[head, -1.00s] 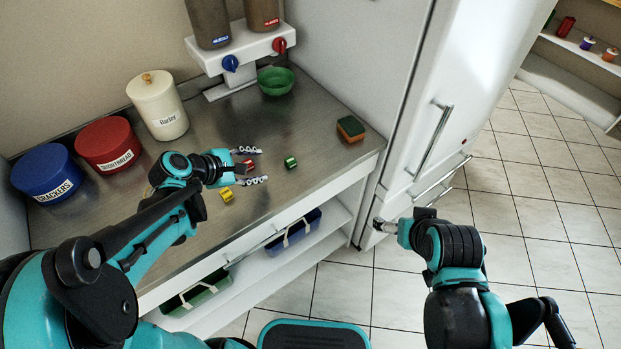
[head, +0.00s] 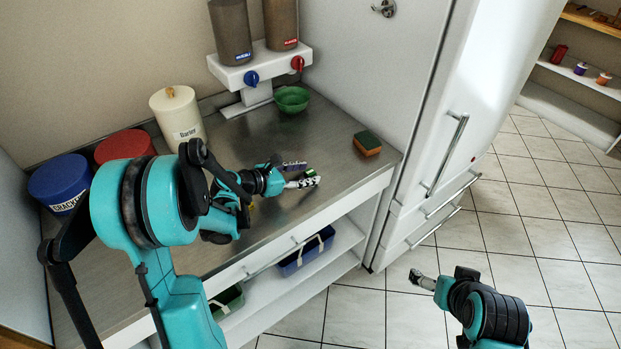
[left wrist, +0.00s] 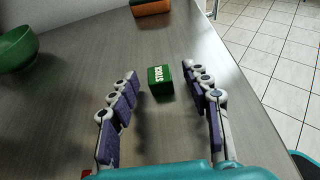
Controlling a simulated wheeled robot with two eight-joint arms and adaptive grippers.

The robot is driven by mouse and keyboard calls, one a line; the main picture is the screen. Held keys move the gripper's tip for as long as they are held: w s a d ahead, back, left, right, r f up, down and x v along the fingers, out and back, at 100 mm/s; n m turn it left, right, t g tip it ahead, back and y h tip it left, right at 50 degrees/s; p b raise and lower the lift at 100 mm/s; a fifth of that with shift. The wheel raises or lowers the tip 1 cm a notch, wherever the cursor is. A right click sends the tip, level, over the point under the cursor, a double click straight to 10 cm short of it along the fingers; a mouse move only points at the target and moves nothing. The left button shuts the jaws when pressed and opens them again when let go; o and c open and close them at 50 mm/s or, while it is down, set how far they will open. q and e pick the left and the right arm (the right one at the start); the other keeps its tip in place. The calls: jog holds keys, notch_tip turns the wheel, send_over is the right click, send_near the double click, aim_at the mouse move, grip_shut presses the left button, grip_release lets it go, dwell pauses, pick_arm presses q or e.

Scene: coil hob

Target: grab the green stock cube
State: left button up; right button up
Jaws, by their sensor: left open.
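The green stock cube (left wrist: 160,81) lies on the metal counter, with white "STOCK" lettering on one side. In the left wrist view it sits between the tips of my left gripper (left wrist: 157,84), apart from both fingers. In the head view the cube (head: 309,172) is partly hidden by my left gripper (head: 306,174), which is open and low over the counter. My right gripper (head: 424,281) is over the floor, away from the counter; its fingers are too unclear to judge.
A sponge (head: 367,143) lies near the counter's right end. A green bowl (head: 292,100) stands under the dispenser (head: 262,64). Canisters stand at the left: blue (head: 60,182), red (head: 124,147), cream (head: 178,115). A red thing (left wrist: 87,173) shows at the left wrist view's bottom edge.

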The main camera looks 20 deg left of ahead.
pick_arm(q)
jog(key=shift+w+d+f, duration=0.25)
jog(key=shift+w+d, duration=0.15)
jog(key=shift+w, duration=0.1)
jog(key=shift+s+r, duration=0.1)
jog(key=shift+c, duration=1.2)
jog(key=c, duration=0.7)
